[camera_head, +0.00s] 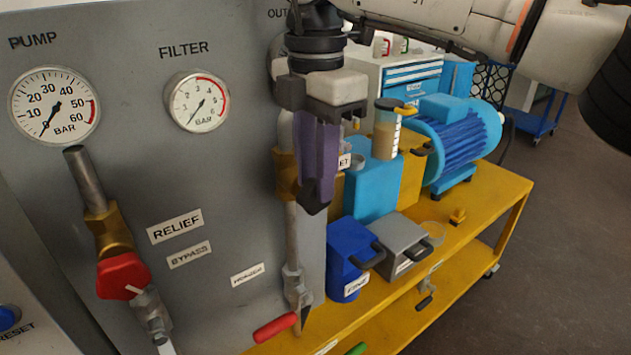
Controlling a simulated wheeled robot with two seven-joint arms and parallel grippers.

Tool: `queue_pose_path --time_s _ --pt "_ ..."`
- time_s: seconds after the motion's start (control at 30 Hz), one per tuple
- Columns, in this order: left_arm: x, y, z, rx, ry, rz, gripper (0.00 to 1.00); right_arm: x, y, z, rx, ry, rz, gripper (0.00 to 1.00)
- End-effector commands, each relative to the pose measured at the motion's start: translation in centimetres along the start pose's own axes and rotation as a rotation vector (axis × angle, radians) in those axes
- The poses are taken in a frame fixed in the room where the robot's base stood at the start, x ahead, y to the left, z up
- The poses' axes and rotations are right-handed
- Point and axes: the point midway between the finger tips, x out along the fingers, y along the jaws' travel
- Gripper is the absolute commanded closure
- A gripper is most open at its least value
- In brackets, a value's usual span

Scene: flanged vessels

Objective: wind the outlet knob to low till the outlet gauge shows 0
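The outlet gauge is almost wholly hidden behind my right arm; only a sliver of its rim (277,65) shows beside it, so its needle cannot be read. The start of its label, "OUT" (277,13), shows at the top of the grey panel (215,110). My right gripper (315,205) points down in front of the outlet pipe, its dark purple fingers overlapping in this view. A brass fitting (286,175) shows just left of the fingers. The outlet knob cannot be made out, and I cannot tell whether the fingers touch it. My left gripper is out of view.
The pump gauge (54,106) and filter gauge (197,101) both read near 0. A red relief knob (123,276) is at lower left. A red-handled lever (275,328) juts out below. Right of the panel, a yellow bench (480,215) carries boxes and a blue motor (460,135).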

Motion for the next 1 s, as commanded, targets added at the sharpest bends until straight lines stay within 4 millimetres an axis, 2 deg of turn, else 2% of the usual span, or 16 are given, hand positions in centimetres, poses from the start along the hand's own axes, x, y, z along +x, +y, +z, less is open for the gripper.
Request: queue_pose_path --time_s 0.2,0.47,0.63,1.0 --pt "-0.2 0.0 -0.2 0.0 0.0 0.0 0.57 1.6 0.0 0.0 0.001 0.0 0.0 0.74" --pt "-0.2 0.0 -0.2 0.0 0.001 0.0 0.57 1.8 0.0 0.0 0.001 -0.001 0.0 0.74" --pt "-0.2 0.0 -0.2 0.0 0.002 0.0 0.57 1.8 0.0 0.0 0.001 -0.001 0.0 1.0" --pt "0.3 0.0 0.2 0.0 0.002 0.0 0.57 1.9 0.0 -0.2 -0.001 -0.063 0.001 1.0"
